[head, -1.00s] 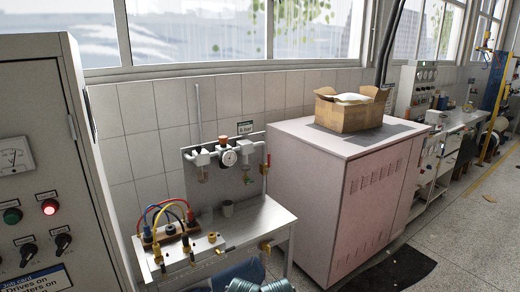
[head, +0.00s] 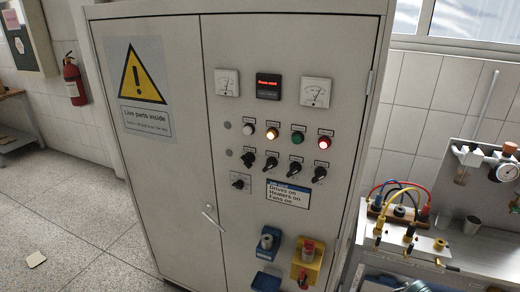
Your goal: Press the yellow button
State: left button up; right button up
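The yellow button (head: 271,133) is a small round lit button on the front of a tall grey control cabinet (head: 163,190). It sits in a row between a white button (head: 249,128) and a green button (head: 298,138). A lit red button (head: 324,142) is at the right end of the row. Neither of my grippers shows in the head view, and nothing covers the buttons.
Black rotary switches (head: 271,163) sit below the buttons. A blue socket (head: 267,241) and a yellow box (head: 307,262) stick out lower down. A bench (head: 465,247) with coloured cables stands at right. A fire extinguisher (head: 74,80) hangs at left; the left floor is mostly clear.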

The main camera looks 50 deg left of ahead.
aim_at(271, 135)
jog(key=u, duration=1.35)
